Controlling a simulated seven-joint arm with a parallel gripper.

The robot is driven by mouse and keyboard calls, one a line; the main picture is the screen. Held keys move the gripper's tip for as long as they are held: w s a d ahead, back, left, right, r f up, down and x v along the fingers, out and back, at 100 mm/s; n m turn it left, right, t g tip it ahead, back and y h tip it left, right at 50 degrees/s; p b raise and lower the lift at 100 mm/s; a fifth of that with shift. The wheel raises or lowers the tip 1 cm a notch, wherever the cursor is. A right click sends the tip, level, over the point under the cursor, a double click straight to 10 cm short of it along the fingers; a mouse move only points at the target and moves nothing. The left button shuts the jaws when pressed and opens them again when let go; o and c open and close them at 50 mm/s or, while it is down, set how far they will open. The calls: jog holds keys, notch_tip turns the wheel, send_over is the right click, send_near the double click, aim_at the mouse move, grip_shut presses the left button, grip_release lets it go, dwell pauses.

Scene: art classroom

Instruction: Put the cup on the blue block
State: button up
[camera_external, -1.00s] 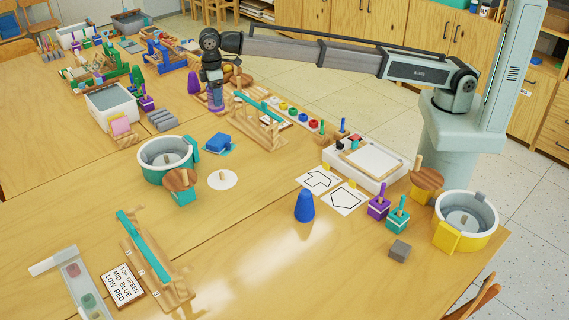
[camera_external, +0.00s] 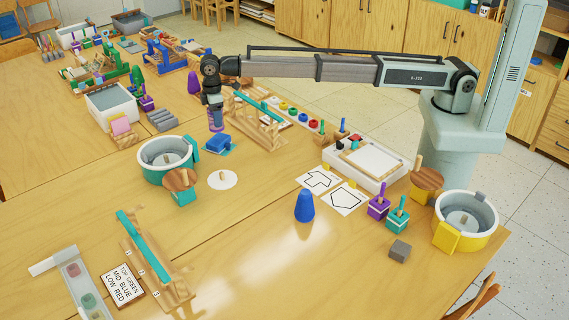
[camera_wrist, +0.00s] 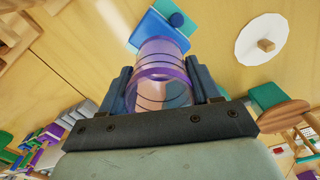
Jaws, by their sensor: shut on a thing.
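My gripper (camera_external: 213,103) is shut on a see-through purple cup (camera_wrist: 160,72). In the wrist view (camera_wrist: 158,85) its two fingers stand on either side of the cup. In the external view the cup (camera_external: 215,122) hangs below the fingers, just behind the blue block (camera_external: 218,143). The blue block lies on a teal sheet on the table and has a blue round knob at one side. In the wrist view the block (camera_wrist: 150,32) shows beyond the far end of the cup, which hides part of it. The exact gap between cup and block cannot be told.
A teal-and-white round tub (camera_external: 150,170) stands left of the block. A white disc with a peg (camera_external: 222,180) lies in front. A wooden stand with a teal bar (camera_external: 262,125) is close on the right. A blue cone (camera_external: 304,207) stands farther forward on open table.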

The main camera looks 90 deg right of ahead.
jog(key=shift+f, duration=2.3)
jog(key=shift+f, duration=0.1)
jog(key=o, duration=1.1)
jog(key=shift+c, duration=0.2)
notch_tip(320, 180, up, 12)
